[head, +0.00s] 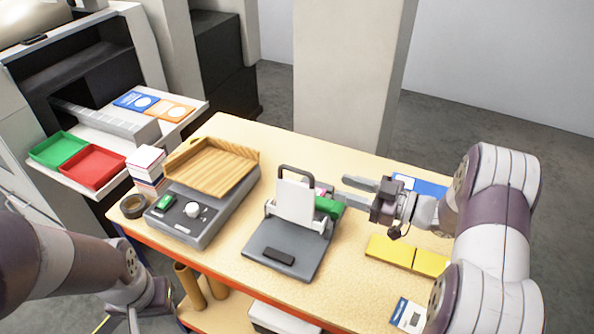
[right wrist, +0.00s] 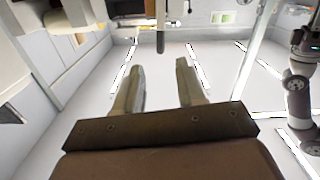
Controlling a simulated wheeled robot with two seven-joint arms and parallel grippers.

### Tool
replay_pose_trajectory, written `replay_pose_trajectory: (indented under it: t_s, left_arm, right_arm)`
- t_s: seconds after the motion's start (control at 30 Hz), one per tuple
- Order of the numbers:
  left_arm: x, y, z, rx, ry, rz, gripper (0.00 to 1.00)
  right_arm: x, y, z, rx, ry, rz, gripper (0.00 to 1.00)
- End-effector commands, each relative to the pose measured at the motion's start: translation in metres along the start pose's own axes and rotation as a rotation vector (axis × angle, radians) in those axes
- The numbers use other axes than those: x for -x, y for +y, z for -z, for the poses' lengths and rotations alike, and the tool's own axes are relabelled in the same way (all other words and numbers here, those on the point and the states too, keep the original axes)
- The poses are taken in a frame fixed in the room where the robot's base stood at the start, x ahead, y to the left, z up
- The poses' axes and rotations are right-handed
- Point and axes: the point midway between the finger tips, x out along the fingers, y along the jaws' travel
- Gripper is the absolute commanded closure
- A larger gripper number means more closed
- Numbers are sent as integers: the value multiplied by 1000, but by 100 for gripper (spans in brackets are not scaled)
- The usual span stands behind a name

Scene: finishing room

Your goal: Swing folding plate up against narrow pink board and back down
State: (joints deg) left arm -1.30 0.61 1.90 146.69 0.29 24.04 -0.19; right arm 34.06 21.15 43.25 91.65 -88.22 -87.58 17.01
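A grey device (head: 265,238) stands on the table, with a pale folding plate (head: 294,202) standing nearly upright at its back half. A dark looped handle (head: 298,170) rises behind the plate. A small pink patch (head: 320,189) shows just right of the plate; it may be the narrow pink board, mostly hidden, and I cannot tell whether the plate touches it. My right gripper (head: 350,190) is open and empty, to the right of the plate; its two parted fingers also show in the right wrist view (right wrist: 157,90). My left gripper (head: 135,312) is low at the left, its fingers unclear.
A green block (head: 328,207) sits on the device near my right fingers. A wooden tray (head: 212,165) rests on a grey unit (head: 205,222) to the left. Yellow blocks (head: 405,255) and a blue item (head: 424,187) lie at the right. The table's front edge is mostly clear.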

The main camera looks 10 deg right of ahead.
Motion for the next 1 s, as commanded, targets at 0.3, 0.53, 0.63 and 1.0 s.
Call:
replay_pose_trajectory:
  t_s: [0.3,0.53,0.63,1.0]
  left_arm:
    - [25,0,3,0,0,0,66]
    - [41,0,5,0,0,0,66]
    - [43,0,5,0,0,0,66]
    - [43,0,5,0,0,0,66]
  right_arm:
    - [-60,-3,13,-15,29,12,61]
    - [-110,-3,12,-14,28,9,61]
    - [-122,-2,11,-13,27,7,61]
    - [-127,-2,9,-13,27,5,77]
